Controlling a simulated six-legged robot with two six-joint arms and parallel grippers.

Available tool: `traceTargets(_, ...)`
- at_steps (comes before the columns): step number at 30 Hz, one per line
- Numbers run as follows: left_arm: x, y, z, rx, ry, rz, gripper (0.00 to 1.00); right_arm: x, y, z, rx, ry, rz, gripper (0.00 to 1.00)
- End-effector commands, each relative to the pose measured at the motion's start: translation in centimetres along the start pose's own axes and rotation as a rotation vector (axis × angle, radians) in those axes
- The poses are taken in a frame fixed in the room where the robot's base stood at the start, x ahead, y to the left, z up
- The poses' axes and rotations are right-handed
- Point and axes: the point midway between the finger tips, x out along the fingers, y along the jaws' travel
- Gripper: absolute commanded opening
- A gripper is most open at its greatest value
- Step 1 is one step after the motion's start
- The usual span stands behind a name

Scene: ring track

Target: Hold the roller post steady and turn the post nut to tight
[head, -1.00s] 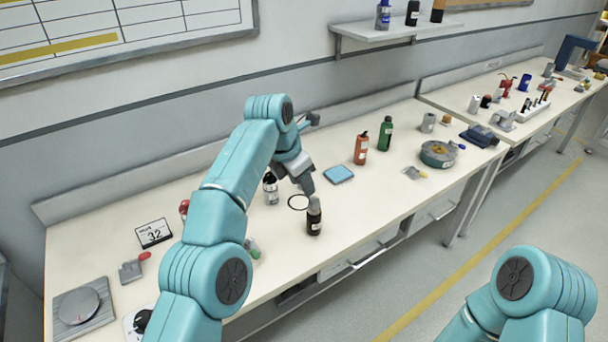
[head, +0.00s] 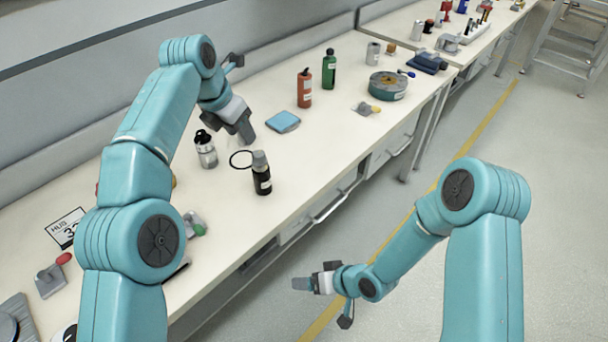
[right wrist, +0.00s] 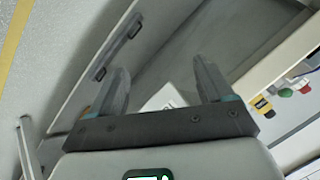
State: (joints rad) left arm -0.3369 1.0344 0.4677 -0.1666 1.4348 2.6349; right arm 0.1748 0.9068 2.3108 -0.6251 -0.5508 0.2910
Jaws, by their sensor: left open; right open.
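I cannot tell for certain which thing is the roller post or its post nut. Small grey fittings lie on the bench in the head view: one with a yellow part (head: 365,108), one with a green part (head: 194,223), and one beside a red piece (head: 48,281). My left gripper (head: 244,131) is open over the bench, near the black ring and the blue pad, and nothing shows in it. My right gripper (head: 297,284) is open and empty, out over the floor in front of the bench. Its spread fingers also show in the right wrist view (right wrist: 162,85).
A dark bottle (head: 262,178), a white bottle with black cap (head: 205,151), a black ring (head: 232,161), a blue pad (head: 283,122), an orange bottle (head: 304,90) and a green bottle (head: 329,70) stand or lie around my left gripper. A round reel (head: 387,86) sits farther right.

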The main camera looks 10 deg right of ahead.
Motion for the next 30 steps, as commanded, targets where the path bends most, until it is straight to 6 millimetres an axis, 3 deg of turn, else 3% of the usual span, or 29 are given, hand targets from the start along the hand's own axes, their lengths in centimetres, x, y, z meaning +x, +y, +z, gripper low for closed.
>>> traceTargets(1,0.0,-0.1,0.0,0.001,0.002,-0.001,0.43,-0.2,-0.5,-3.4,-0.086,0.074,-0.042,0.80)
traceTargets(6,0.2,-0.1,0.0,0.001,0.004,-0.002,0.43,-2.9,-3.0,-13.1,-0.428,0.270,-0.169,0.80)
traceTargets(9,0.2,0.0,0.0,0.001,0.004,-0.002,0.43,-5.2,-4.1,-17.5,-0.625,0.345,-0.198,0.80)
traceTargets(12,0.2,0.1,0.1,0.000,0.004,-0.002,0.43,-7.2,-4.5,-20.4,-0.761,0.392,-0.187,0.80)
traceTargets(16,0.4,0.1,0.1,0.000,0.007,-0.004,0.43,-8.7,-4.6,-22.4,-0.802,0.428,-0.163,0.80)
traceTargets(20,0.5,0.1,0.2,0.001,0.010,-0.006,0.43,-8.5,-5.0,-23.2,-0.809,0.438,-0.158,0.80)
traceTargets(30,0.4,0.2,0.2,0.001,0.008,-0.004,0.43,-2.4,-7.0,-25.1,-0.809,0.436,-0.160,0.80)
